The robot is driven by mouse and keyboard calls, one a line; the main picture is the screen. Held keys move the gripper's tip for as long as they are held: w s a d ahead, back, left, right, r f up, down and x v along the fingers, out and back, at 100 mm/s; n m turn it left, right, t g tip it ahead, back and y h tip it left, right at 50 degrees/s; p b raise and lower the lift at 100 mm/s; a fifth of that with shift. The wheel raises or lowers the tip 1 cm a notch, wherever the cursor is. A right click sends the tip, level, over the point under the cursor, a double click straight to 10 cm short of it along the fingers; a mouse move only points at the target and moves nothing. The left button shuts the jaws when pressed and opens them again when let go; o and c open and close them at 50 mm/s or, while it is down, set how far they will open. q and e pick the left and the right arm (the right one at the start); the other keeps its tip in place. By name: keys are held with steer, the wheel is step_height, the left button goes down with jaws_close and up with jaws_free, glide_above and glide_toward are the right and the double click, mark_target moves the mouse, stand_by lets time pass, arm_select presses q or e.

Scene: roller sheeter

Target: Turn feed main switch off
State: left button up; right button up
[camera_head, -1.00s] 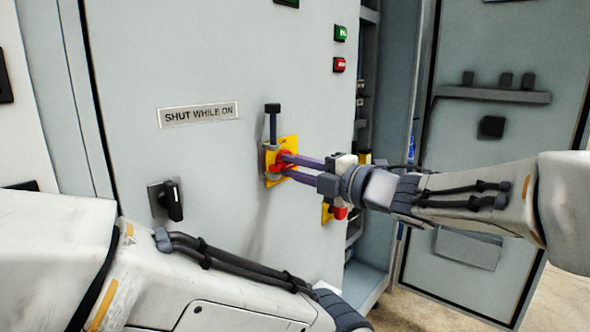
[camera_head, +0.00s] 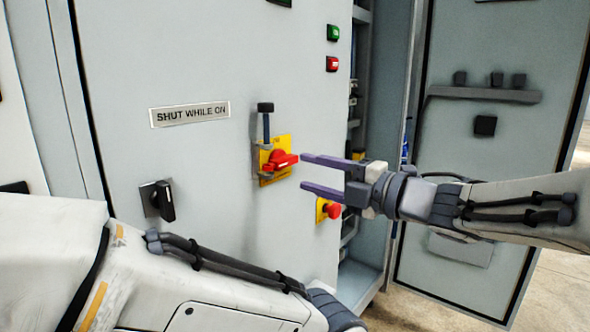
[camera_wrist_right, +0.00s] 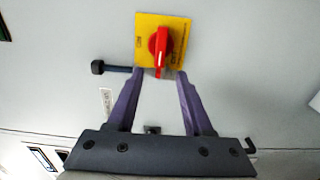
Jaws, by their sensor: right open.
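The red rotary handle (camera_head: 284,160) sits on a yellow plate (camera_head: 267,178) on the grey cabinet door. In the head view the handle lies about level, its free end pointing right. My right gripper (camera_head: 303,172) is open and empty, just right of the handle and apart from it. In the right wrist view the red handle (camera_wrist_right: 160,47) shows on the yellow plate (camera_wrist_right: 178,26), beyond the spread fingertips (camera_wrist_right: 160,72). The lettering on the plate is too small to read. My left arm crosses the lower left of the head view; its gripper is out of frame.
A dark upright bar (camera_head: 266,122) stands by the yellow plate. A black rotary knob (camera_head: 164,200) is lower left. A red button (camera_head: 333,210) on yellow is just below my right gripper. Green (camera_head: 333,33) and red (camera_head: 332,64) buttons are above. The cabinet is open at right.

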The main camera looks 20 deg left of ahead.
steer(key=v, duration=0.4)
steer(key=shift+d, duration=0.1)
stand_by(0.4)
